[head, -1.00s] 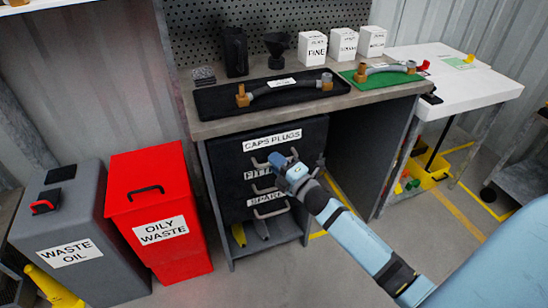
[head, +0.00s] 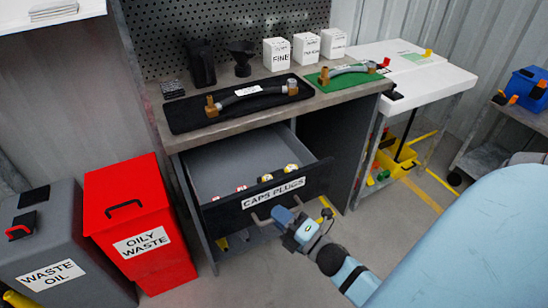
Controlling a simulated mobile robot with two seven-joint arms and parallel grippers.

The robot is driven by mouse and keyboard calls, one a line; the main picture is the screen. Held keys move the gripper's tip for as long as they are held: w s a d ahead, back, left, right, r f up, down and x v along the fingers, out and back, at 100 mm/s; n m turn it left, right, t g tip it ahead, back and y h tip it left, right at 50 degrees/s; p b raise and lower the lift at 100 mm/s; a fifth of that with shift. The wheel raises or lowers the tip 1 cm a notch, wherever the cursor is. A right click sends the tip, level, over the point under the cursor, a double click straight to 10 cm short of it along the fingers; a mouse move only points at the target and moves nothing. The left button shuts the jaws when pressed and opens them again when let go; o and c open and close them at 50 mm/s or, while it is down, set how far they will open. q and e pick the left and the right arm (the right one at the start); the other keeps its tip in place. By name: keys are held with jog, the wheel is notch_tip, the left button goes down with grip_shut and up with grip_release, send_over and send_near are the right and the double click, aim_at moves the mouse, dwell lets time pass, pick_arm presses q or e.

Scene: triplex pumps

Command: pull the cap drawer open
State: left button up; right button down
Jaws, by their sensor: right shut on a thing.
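The cap drawer (head: 226,204), with a dark front labelled "CAPS PLUGS", stands pulled out of the workbench. Its grey inside shows, with several small caps (head: 267,178) in white, yellow and red close behind the front. My right gripper (head: 281,215) is at the drawer's handle (head: 262,222), below the label, and is shut on it. The fingertips are partly hidden by the gripper body. My left gripper is not in view.
The bench top (head: 200,133) holds a black mat, a green mat, hoses and white boxes. A red oily waste bin (head: 140,215) and a grey waste oil bin (head: 60,245) stand left of the drawer. Open floor (head: 390,225) lies to the right.

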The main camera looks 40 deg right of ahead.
jog(key=shift+s, duration=0.15)
jog(key=c, duration=1.2)
grip_release()
pick_arm(q)
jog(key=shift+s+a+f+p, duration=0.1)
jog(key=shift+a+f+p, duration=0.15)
jog(key=shift+p, duration=0.2)
pick_arm(e)
jog(key=v, duration=1.4)
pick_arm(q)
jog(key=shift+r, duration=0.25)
